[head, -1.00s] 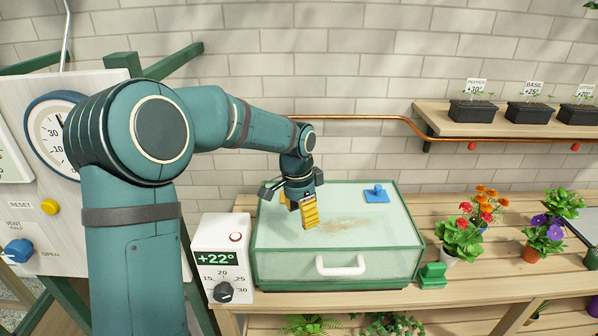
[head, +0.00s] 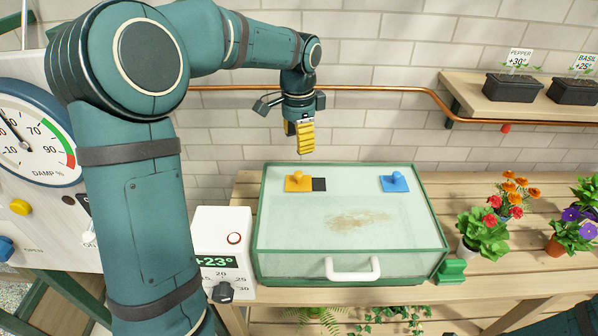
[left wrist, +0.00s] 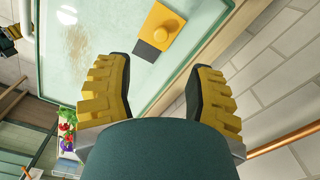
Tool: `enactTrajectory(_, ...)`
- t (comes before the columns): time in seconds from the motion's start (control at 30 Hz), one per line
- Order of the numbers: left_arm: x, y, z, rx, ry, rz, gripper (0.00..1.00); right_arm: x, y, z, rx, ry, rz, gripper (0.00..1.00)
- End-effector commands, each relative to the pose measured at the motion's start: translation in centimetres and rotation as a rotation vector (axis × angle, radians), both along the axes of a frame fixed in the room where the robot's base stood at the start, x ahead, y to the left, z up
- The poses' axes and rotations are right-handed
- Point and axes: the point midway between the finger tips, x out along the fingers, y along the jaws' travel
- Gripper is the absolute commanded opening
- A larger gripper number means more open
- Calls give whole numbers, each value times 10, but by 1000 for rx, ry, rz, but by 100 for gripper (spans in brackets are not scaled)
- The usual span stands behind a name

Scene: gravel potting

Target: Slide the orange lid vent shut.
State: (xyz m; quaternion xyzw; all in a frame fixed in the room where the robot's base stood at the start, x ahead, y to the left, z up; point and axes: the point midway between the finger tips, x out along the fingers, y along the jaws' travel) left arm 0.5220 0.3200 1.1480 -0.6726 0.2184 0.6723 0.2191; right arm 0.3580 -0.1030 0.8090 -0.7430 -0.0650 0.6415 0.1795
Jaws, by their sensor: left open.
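The orange lid vent (head: 298,182) is a flat orange slide with a round knob, near the back left of the pale glass lid (head: 290,225). A dark square opening (head: 319,184) lies uncovered at its right edge. In the left wrist view the orange vent (left wrist: 163,28) and dark square (left wrist: 148,52) lie beyond the fingertips. My left gripper (head: 305,138) points down above the lid's back edge, apart from the vent. In the left wrist view its yellow fingers (left wrist: 160,80) are spread with nothing between them.
A blue vent (head: 394,183) sits at the lid's back right, and a white handle (head: 352,269) is on the box's front. A dial box (head: 222,250) reading +23° stands to the left. Potted flowers (head: 484,232) stand to the right. A copper pipe (head: 380,89) runs along the wall.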

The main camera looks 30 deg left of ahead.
Motion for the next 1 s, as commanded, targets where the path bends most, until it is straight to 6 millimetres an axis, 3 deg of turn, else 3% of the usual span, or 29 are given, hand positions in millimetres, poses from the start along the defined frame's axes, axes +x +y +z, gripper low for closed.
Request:
enactTrajectory(0.2, -1, 0, -47, -1, 4, 0, 55, -3, 1, -9, 1, 5, 5, 47)
enactTrajectory(0.5, 0, 0, -96, -1, 2, 1, 55, -5, 1, -17, 3, 12, 10, 47)
enactTrajectory(0.7, 0, 0, -109, -1, 1, 1, 55, -6, 1, -19, 3, 13, 12, 47)
enactTrajectory(1.0, 0, 0, -111, -1, -1, 1, 55, -6, 1, -19, 3, 13, 12, 47)
